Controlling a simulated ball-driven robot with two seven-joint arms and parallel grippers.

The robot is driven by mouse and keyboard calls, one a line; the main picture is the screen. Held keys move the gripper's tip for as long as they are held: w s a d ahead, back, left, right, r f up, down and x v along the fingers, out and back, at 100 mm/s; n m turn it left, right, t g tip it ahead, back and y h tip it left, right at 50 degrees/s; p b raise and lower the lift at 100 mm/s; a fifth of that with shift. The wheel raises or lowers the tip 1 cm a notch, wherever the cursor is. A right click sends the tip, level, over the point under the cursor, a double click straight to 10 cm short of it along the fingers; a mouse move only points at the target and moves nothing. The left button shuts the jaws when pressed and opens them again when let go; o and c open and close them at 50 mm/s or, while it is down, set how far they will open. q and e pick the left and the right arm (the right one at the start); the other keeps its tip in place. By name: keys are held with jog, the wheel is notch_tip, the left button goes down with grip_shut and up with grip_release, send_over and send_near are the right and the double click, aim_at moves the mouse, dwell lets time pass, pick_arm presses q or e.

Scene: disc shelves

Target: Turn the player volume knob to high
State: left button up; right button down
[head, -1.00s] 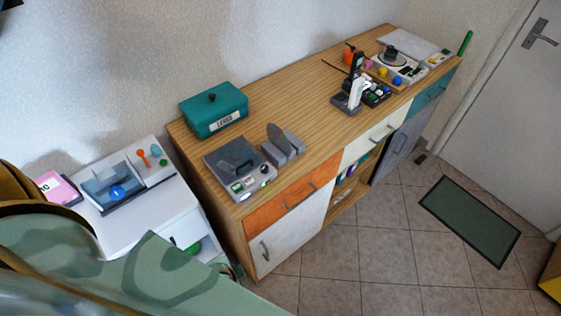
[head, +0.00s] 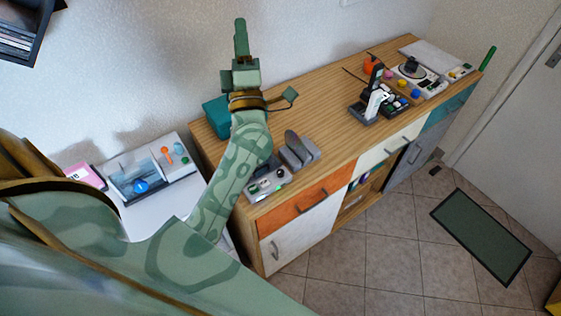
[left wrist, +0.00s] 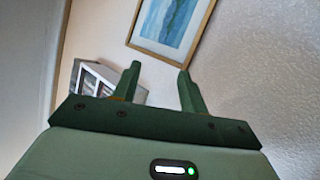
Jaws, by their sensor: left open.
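My left gripper (head: 241,40) is raised in front of the wall, above the wooden cabinet. It is open and empty; its two fingers stand apart in the left wrist view (left wrist: 160,78). A grey device with small knobs and buttons (head: 268,186), perhaps the player, sits at the cabinet's near left end, below the gripper and apart from it. My right gripper is not in view.
A teal box (head: 215,117), partly hidden, and a grey slotted stand (head: 300,152) flank my forearm. A turntable-like device (head: 412,70) and coloured knobs stand at the far right. The cabinet top's middle (head: 325,105) is clear. A white side table (head: 150,215) stands left.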

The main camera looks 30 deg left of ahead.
pick_arm(q)
jog(key=s+a+f+n+g+y, duration=0.1)
jog(key=a+f+n+g+y, duration=0.1)
jog(key=a+n+g+y, duration=0.55)
jog(key=n+g+h, duration=1.2)
jog(key=n+h, duration=0.7)
jog(key=h, duration=0.5)
send_near(281, 171)
notch_tip(281, 171, down, 9)
jog(key=b, duration=1.2)
jog(key=shift+a+r, duration=0.15)
jog(key=shift+a, duration=0.05)
grip_shut()
